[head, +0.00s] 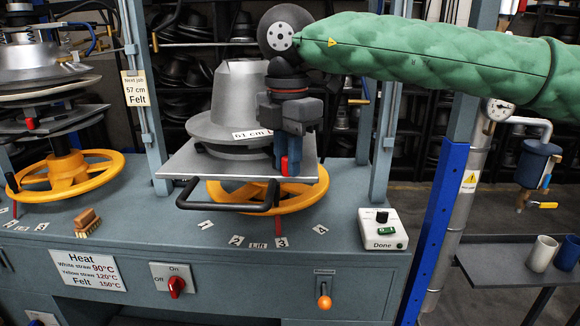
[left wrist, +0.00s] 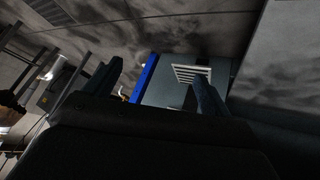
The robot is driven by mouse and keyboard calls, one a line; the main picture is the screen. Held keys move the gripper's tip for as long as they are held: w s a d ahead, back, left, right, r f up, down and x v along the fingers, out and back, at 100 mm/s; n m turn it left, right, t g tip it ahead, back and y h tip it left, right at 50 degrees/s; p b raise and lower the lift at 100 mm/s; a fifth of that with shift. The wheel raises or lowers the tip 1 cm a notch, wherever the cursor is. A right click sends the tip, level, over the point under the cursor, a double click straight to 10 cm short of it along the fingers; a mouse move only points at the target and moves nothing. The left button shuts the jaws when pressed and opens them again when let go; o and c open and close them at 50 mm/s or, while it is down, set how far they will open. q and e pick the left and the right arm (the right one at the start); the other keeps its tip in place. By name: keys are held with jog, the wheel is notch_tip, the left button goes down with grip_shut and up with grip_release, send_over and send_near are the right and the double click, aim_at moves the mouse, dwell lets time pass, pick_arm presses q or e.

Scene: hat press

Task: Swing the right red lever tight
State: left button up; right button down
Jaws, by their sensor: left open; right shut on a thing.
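The right red lever (head: 284,166) is a small red piece at the front edge of the right press's grey plate (head: 200,168). My right gripper (head: 287,168), on the green-sleeved arm from the upper right, points down and is shut on this lever. Its dark fingers hide most of the lever. A grey metal hat form (head: 238,95) stands on the plate behind the gripper. My left gripper (left wrist: 155,85) shows only in the left wrist view, open, with nothing between its fingers.
A black bar handle (head: 222,208) juts forward. A white timer box (head: 384,229) stands on the bench at right. Another press with a yellow wheel (head: 105,165) stands left.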

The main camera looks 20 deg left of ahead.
pick_arm(q)
jog(key=shift+s+f+t+b, duration=0.15)
jog(key=shift+f+b, duration=0.05)
jog(key=shift+f, duration=0.8)
jog(key=shift+s+f+t+b, duration=0.15)
jog(key=shift+f, duration=0.8)
pick_arm(e)
jog(key=shift+s+m, duration=0.1)
jog(key=shift+m, duration=0.2)
pick_arm(q)
jog(key=shift+s, duration=0.1)
pick_arm(e)
jog(key=c, duration=1.3)
grip_release()
jog(key=shift+a, duration=0.1)
notch_tip(320, 180, up, 7)
jog(key=shift+f+b, duration=0.15)
jog(key=shift+b, duration=0.15)
pick_arm(q)
jog(key=shift+a+f, duration=0.1)
jog(key=shift+f, duration=0.8)
pick_arm(e)
jog(key=shift+r, duration=0.55)
